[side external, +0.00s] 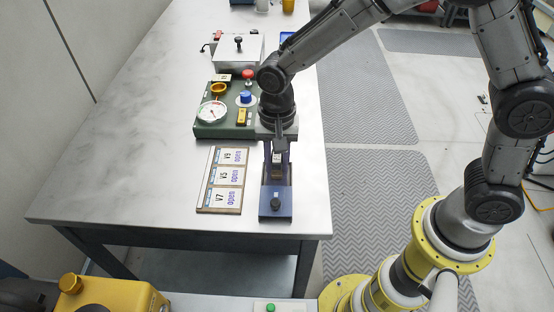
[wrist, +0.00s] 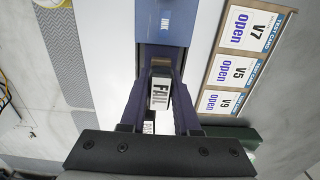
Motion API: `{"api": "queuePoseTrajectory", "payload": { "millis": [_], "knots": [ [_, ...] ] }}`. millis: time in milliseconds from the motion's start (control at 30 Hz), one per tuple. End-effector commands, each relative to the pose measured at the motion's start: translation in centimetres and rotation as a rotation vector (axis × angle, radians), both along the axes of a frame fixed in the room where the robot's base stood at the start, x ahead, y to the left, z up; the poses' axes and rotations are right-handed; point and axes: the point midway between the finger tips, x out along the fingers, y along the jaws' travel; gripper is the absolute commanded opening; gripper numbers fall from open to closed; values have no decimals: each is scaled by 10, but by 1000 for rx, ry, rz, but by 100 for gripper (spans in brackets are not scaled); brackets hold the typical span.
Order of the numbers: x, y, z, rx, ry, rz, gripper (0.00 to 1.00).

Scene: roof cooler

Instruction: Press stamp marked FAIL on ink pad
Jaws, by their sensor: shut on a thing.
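The stamp marked FAIL (wrist: 160,93) is between the two purple fingers of my gripper (wrist: 160,100) in the wrist view, its white label facing the camera. My gripper (side external: 277,165) is shut on the stamp and points down over the rear part of a blue holder in the side view. The blue part marked INK (wrist: 165,24) shows at the top of the wrist view, beyond the fingertips.
A board of test cards V9, V5 and V7 (side external: 222,190) lies left of the holder. A green panel (side external: 205,130) with a gauge, a red button and a blue knob stands behind. A grey box (side external: 238,47) is farther back. The table's left side (side external: 120,130) is clear.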

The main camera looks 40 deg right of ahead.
Motion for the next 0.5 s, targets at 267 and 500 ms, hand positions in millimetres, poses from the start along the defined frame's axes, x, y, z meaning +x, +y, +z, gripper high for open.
{"api": "queuePoseTrajectory", "payload": {
  "millis": [267, 500],
  "knots": [
    [0, 0, -2, 0, 0, 0, 0],
    [0, 0, -5, 0, 0, 0, 0]
  ]
}}
